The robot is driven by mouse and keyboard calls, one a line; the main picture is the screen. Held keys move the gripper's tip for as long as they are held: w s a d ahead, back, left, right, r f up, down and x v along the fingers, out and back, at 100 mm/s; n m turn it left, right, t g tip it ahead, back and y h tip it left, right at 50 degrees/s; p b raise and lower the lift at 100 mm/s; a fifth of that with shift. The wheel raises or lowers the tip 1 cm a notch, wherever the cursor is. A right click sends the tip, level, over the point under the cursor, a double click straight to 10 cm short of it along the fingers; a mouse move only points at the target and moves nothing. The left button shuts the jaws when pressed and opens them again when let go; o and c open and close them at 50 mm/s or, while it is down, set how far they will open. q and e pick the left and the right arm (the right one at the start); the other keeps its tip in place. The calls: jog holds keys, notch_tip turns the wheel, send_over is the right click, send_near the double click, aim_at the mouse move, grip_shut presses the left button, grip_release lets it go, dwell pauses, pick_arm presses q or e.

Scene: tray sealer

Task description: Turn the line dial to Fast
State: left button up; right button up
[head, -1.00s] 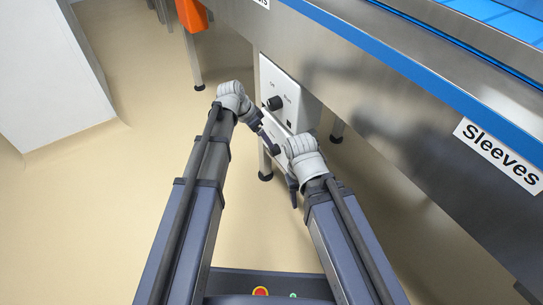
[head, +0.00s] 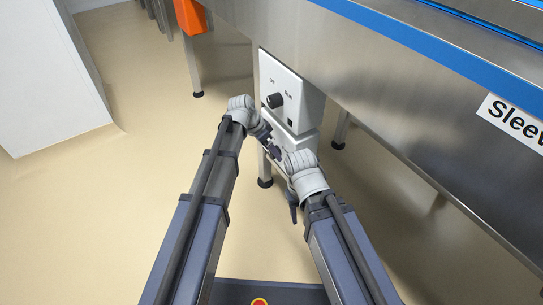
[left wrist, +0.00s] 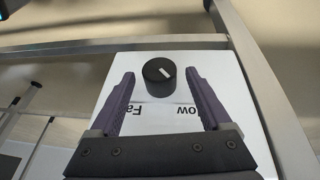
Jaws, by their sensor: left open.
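The line dial (head: 274,101) is a black round knob on the white front of a control box (head: 291,76) under the machine. In the left wrist view the dial (left wrist: 153,88) has a white mark slanting toward the lower right, on the side of the partly hidden label ending in "ow" (left wrist: 188,111). The label starting "Fa" (left wrist: 133,111) is at lower left. My left gripper (left wrist: 160,76) is open, its fingers on either side of the dial in that view; contact cannot be told. In the head view it (head: 272,148) appears below the dial. My right gripper (head: 293,208) points downward, its jaws unclear.
The steel machine (head: 400,110) with a blue stripe runs to the right, bearing a "Sleeves" sign (head: 515,118). Its legs (head: 341,130) stand near the box. An orange part (head: 190,16) hangs at the top left. Open floor (head: 150,200) lies to the left.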

pick_arm(q)
jog(key=shift+d+f, duration=0.1)
jog(key=shift+f, duration=0.05)
jog(key=shift+c, duration=0.4)
grip_shut()
